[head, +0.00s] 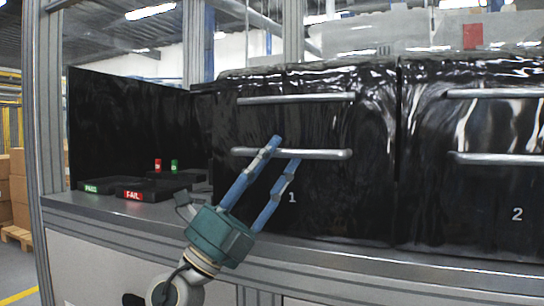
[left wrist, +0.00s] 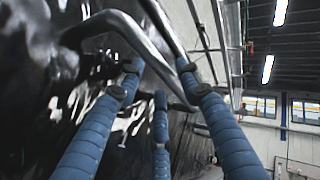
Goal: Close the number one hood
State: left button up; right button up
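The number one hood (head: 350,205) is a glossy black cover marked "1". Its front face reaches down close to the bench, level with the hood beside it. It carries an upper bar handle (head: 296,99) and a lower bar handle (head: 325,155). My left gripper (head: 286,148), with blue fingers, is at the left half of the lower handle. In the left wrist view its fingers (left wrist: 165,80) are spread apart, with a metal handle bar (left wrist: 150,55) running between them. I cannot tell whether any finger touches the bar. My right gripper is not in view.
The number two hood (head: 475,205) stands to the right, with similar handles. At left, a black panel (head: 120,125) stands behind a green PASS block (head: 95,186) and a red FAIL block (head: 143,194). The grey bench edge (head: 350,262) runs below the hoods.

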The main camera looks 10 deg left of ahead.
pick_arm(q)
jog(key=shift+a+r, duration=0.1)
jog(key=shift+r, duration=0.1)
jog(key=v, duration=1.2)
jog(key=shift+f, duration=0.1)
